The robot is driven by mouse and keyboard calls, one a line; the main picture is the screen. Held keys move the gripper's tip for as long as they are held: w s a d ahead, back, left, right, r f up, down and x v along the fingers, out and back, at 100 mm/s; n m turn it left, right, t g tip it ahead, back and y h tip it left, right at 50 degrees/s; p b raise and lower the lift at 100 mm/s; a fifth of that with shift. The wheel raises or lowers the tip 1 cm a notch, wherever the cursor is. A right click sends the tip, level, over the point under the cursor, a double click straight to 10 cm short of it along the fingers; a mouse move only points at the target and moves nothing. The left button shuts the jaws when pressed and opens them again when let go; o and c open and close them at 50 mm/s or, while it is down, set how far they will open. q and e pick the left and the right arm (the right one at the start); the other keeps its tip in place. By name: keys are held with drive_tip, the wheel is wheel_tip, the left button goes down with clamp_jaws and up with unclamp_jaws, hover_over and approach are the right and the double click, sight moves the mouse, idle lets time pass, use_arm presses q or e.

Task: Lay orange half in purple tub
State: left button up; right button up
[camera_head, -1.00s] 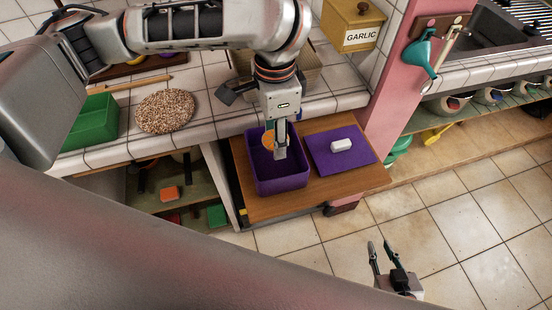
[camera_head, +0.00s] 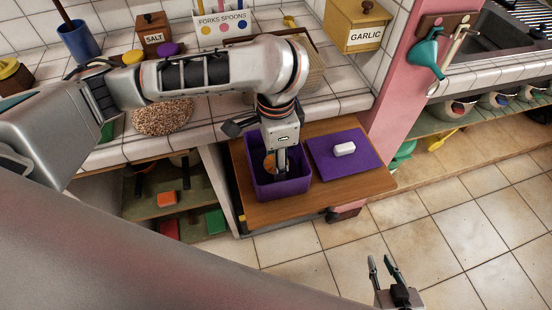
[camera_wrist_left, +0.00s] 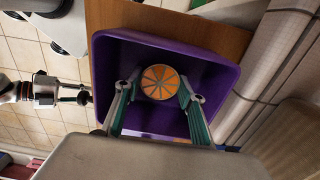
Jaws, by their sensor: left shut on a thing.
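The orange half (camera_head: 269,164) is partly hidden in the head view. In the left wrist view its round cut face (camera_wrist_left: 160,81) shows between my fingertips. My left gripper (camera_head: 279,175) is shut on it and reaches down inside the purple tub (camera_head: 286,190). The tub's walls surround the fruit in the left wrist view (camera_wrist_left: 226,76). I cannot tell whether the orange half touches the tub floor. My right gripper (camera_head: 383,268) is open and empty, over the tiled floor at the lower right.
The tub stands on a brown wooden board (camera_head: 325,198). A tiled counter behind holds a speckled round mat (camera_head: 163,119), and a garlic box (camera_head: 357,27) stands at the back.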

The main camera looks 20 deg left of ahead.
use_arm(q)
drive_tip(key=o, duration=1.1)
wheel_tip(320, 180, up, 12)
drive_tip(key=p, duration=0.3)
drive_tip(key=shift+p, duration=0.4)
drive_tip(key=shift+r, duration=0.1)
